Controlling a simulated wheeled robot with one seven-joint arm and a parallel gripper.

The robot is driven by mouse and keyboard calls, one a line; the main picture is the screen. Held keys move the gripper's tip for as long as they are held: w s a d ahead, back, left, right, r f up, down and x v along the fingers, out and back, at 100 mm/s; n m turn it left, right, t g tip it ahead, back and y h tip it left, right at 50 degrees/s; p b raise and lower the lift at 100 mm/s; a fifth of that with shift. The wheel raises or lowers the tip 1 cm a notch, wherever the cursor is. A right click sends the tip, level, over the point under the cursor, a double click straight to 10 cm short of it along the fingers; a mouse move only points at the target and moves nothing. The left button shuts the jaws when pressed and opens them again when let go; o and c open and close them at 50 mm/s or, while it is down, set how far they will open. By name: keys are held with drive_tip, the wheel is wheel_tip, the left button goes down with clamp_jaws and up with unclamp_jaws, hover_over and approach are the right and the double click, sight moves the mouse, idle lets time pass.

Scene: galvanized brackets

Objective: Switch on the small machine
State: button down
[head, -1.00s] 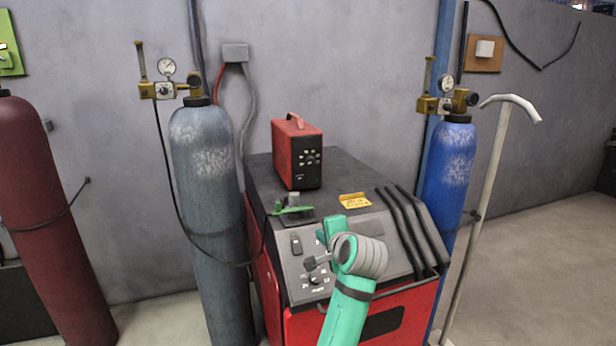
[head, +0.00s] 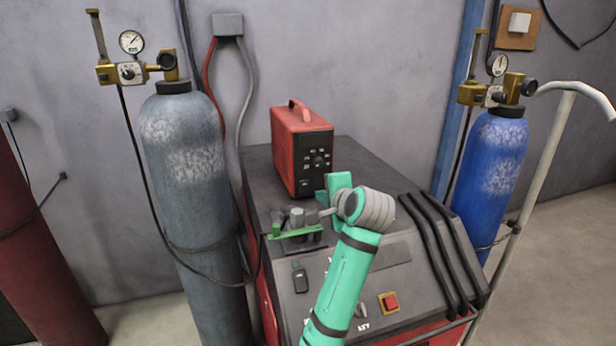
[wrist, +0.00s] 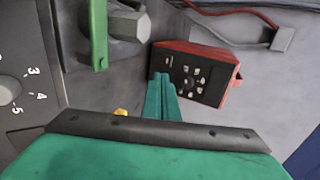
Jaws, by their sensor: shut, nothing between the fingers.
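The small machine is a red box (head: 288,142) with a carrying handle and a black front panel (head: 316,160) of several small buttons around a dial. It stands on top of a larger grey and red machine (head: 360,158). My gripper (head: 322,196) is just in front of and below that panel, partly hidden by my own wrist. In the wrist view the red box (wrist: 220,54) lies tilted, with its panel (wrist: 190,78) in sight. My shut, empty fingers (wrist: 162,78) show in front of its edge. I cannot tell whether they touch it.
A green clamp (head: 297,231) with a grey knob sits left of my gripper; it also shows in the wrist view (wrist: 98,35). Gas cylinders (head: 190,190) (head: 490,180) stand on both sides.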

drive_tip(key=shift+w+d, duration=0.15)
drive_tip(key=shift+w, duration=0.15)
drive_tip(key=shift+w, duration=0.1)
approach(305, 183)
drive_tip(key=f, duration=0.1)
drive_tip(key=w+f, duration=0.1)
drive_tip(key=a+f, duration=0.1)
drive_tip(key=shift+w+f, duration=0.15)
drive_tip(key=shift+w, duration=0.1)
drive_tip(key=shift+w+a+r, duration=0.1)
drive_tip(key=shift+w+r, duration=0.05)
drive_tip(key=shift+w, duration=0.4)
drive_tip(key=shift+w+a+r, duration=0.1)
drive_tip(key=shift+w, duration=0.4)
drive_tip(key=shift+w+a+r, duration=0.1)
drive_tip(key=shift+w, duration=0.7)
